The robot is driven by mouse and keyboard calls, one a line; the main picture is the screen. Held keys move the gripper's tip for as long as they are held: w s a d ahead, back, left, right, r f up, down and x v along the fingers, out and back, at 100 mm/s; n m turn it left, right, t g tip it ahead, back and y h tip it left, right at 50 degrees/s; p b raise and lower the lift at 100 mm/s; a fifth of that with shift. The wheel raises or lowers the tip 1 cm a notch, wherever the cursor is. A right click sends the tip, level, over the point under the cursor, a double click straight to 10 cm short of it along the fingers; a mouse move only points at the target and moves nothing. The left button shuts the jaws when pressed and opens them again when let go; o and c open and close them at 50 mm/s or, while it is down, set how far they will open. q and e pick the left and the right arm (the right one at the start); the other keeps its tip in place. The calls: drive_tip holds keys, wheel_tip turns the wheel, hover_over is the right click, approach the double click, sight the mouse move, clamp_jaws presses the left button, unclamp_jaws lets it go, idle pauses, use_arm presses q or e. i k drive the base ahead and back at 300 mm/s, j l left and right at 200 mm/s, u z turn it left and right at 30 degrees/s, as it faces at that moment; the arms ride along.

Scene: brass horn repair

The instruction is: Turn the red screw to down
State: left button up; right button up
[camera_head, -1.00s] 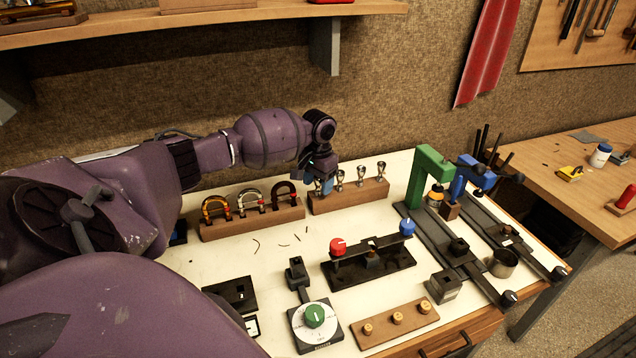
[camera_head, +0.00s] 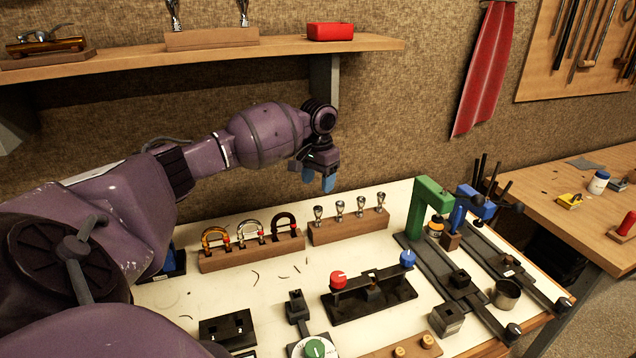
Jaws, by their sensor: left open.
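The red screw (camera_head: 338,280) has a round red head. It sits at the left end of a black clamp (camera_head: 370,294) on the white bench top, with a blue screw (camera_head: 407,259) at the right end. A pale mark shows on the red head, but its exact direction is too small to tell. My left gripper (camera_head: 319,182) has blue fingertips pointing down. It is open and empty, above and behind the red screw, near the mouthpiece block. My right gripper is not in view.
A wooden block with several silver mouthpieces (camera_head: 347,226) and a block with horseshoe-shaped pieces (camera_head: 252,257) stand behind the clamp. A green frame (camera_head: 424,205) rises to its right. A green dial (camera_head: 314,348) is in front. A shelf (camera_head: 200,61) runs above.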

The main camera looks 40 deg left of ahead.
sight(338, 278)
drive_tip(key=k+l, duration=0.75)
drive_tip(key=l, duration=0.2)
